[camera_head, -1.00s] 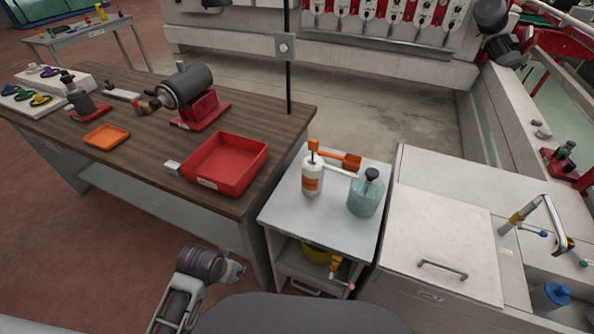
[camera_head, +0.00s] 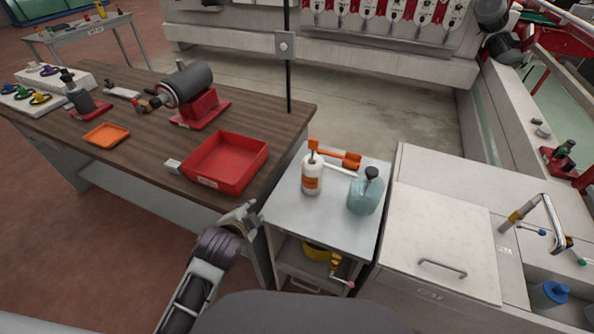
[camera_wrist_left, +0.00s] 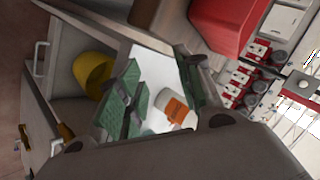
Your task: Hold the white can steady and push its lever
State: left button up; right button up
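The white can (camera_head: 312,183) with an orange label stands upright on the small grey cart, an orange lever (camera_head: 313,148) at its top and a pale spout pointing right. My left gripper (camera_head: 246,213) is at the cart's left front corner, lower than and apart from the can. In the left wrist view its green-padded fingers (camera_wrist_left: 163,92) are spread with nothing between them. The can (camera_wrist_left: 176,108) shows beyond them, partly hidden at its lower end by the gripper body. My right gripper is in neither view.
A teal bottle with a black top (camera_head: 366,193) stands right of the can. The wooden bench with a red tray (camera_head: 225,163) is left of the cart, close to my left arm. A yellow container (camera_head: 317,252) sits on the lower shelf.

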pick_arm(q)
jog(key=w+d+r+m+t+h, duration=0.2)
jog(key=w+d+r+m+t, duration=0.1)
jog(key=d+r+m, duration=0.3)
jog(key=w+d+r+m+t+h, duration=0.3)
jog(key=d+r+m, duration=0.3)
jog(key=m, duration=0.4)
jog(key=shift+d+r+m+t, duration=0.3)
jog(key=shift+d+t, duration=0.2)
jog(key=shift+w, duration=0.1)
